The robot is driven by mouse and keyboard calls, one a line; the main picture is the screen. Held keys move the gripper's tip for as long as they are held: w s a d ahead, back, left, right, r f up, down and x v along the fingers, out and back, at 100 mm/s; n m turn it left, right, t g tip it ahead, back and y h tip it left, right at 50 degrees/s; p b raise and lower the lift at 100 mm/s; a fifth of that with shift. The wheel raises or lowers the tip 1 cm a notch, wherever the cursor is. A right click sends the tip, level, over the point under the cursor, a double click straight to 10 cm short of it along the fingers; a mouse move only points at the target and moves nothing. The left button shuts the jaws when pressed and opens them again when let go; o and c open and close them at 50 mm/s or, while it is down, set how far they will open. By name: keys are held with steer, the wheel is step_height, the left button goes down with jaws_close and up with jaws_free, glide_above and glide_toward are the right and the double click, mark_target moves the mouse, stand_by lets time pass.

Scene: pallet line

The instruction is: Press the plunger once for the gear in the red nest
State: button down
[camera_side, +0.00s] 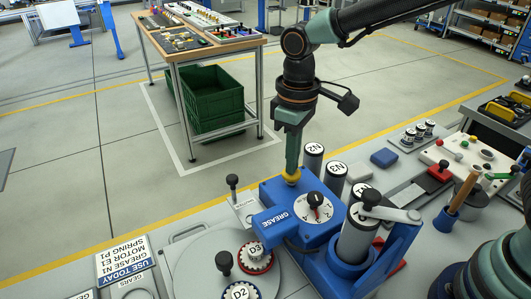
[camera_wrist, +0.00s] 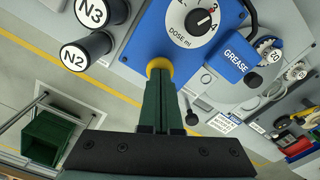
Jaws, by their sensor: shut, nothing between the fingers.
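The blue grease dispenser (camera_side: 277,196) has a yellow plunger (camera_side: 291,176) at its back corner. My gripper (camera_side: 291,166) is shut, points down, and its tip is at the top of the plunger; contact or a gap cannot be told. In the wrist view the closed fingers (camera_wrist: 158,82) reach the yellow plunger (camera_wrist: 159,65). The red nest (camera_side: 268,266) holds the gear D3 (camera_side: 255,250), just in front of the blue GREASE head (camera_side: 271,226). The gear D2 (camera_side: 240,292) sits nearer the front edge. The dose dial (camera_side: 315,207) is on the dispenser's top.
Cartridges N2 (camera_side: 313,157) and N3 (camera_side: 335,176) stand behind the dispenser. A silver cylinder (camera_side: 357,236) with a lever stands at its right. A black-knobbed lever (camera_side: 233,186) stands left. A USE TODAY card (camera_side: 124,260) lies at the left.

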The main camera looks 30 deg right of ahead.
steer(key=shift+r, duration=3.15)
steer(key=shift+d+r, duration=0.15)
steer(key=shift+d, duration=0.1)
steer(key=s+d+r+m+t, duration=0.1)
steer(key=s+d+m+t, duration=0.1)
steer(key=d, duration=0.7)
steer(key=s+d+m+t, duration=0.3)
steer(key=s+d+m, duration=0.1)
steer(key=d, duration=0.4)
steer(key=shift+s+d+r+t, duration=0.3)
steer(key=shift+s+d+r, duration=0.1)
steer(key=shift+s, duration=0.45)
